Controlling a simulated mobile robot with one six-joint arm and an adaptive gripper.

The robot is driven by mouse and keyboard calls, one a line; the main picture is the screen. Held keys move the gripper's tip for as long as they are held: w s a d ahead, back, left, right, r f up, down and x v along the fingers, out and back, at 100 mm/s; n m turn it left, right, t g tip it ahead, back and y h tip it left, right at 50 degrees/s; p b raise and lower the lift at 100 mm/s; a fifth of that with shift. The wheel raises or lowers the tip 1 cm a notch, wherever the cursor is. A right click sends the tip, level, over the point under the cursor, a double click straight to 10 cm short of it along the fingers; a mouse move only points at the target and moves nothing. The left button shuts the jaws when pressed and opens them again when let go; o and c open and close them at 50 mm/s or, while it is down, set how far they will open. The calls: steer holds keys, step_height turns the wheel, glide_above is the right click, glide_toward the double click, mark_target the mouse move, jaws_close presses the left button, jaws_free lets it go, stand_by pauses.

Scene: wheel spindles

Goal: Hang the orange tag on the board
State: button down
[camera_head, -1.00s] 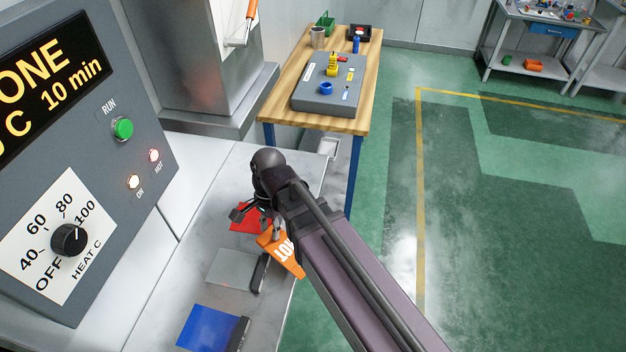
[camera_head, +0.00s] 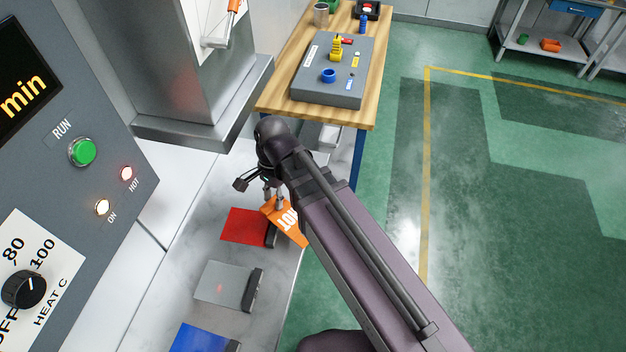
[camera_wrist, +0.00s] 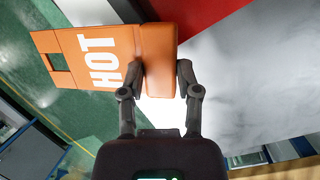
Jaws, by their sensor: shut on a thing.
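My gripper (camera_head: 273,190) is shut on the orange tag (camera_head: 290,222), which carries the white word "HOT". In the wrist view, the two fingers of my gripper (camera_wrist: 161,72) close on the thick end block of the tag (camera_wrist: 95,58). The flat part with a rectangular slot reaches to the left. In the head view the tag is above the right edge of the steel bench, partly hidden by my arm. I cannot make out a board for hanging the tag in these views.
The bench (camera_head: 205,240) bears a red plate (camera_head: 245,226), a grey plate (camera_head: 222,284) and a blue plate (camera_head: 205,338). A control panel (camera_head: 120,205) stands left. A wooden table (camera_head: 275,92) with a grey fixture (camera_head: 325,85) is beyond. Green floor lies open right.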

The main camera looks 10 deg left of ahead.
steer(key=shift+w, duration=0.2)
stand_by(0.3)
steer(key=shift+d, duration=0.1)
steer(key=shift+w+d, duration=0.45)
steer(key=shift+d, duration=0.2)
steer(key=shift+d, duration=0.15)
